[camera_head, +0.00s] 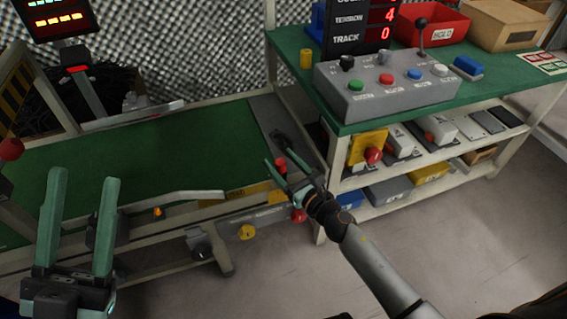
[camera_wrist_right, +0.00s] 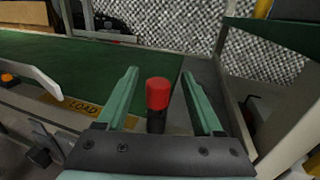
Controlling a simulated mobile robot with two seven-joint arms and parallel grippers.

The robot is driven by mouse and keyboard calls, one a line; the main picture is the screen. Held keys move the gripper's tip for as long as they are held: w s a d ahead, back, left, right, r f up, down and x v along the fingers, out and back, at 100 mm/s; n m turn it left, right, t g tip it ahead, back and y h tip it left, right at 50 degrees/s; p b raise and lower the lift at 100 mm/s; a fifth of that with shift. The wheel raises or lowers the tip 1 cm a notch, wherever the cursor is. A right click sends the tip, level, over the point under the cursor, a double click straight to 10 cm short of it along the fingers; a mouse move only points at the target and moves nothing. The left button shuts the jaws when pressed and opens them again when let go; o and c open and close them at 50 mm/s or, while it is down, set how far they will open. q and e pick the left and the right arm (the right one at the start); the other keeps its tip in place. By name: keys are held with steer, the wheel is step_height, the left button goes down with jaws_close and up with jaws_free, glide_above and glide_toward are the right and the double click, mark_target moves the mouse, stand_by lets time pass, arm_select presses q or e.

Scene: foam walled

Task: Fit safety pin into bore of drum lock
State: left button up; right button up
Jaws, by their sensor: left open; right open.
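A red-capped pin with a dark body (camera_wrist_right: 158,95) stands upright between the spread fingers of my right gripper (camera_wrist_right: 160,88), apart from both in the right wrist view. In the head view its red cap (camera_head: 281,165) shows between the teal fingers of the same gripper (camera_head: 286,162), at the right end of the green belt. The right gripper is open. My left gripper (camera_head: 78,222) is open and empty at the lower left, in front of the belt. I cannot pick out the drum lock or its bore for certain.
The green belt (camera_head: 140,150) has pale guide rails and a yellow LOAD label (camera_wrist_right: 84,106). A green-topped bench (camera_head: 445,95) at right holds a grey button box (camera_head: 385,90), a red bin (camera_head: 432,27) and a tan bin (camera_head: 503,30). Red and yellow knobs stick out along the belt's front.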

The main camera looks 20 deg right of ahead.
steer(key=v, duration=1.2)
steer(key=shift+s+b, duration=0.25)
steer(key=shift+b, duration=0.05)
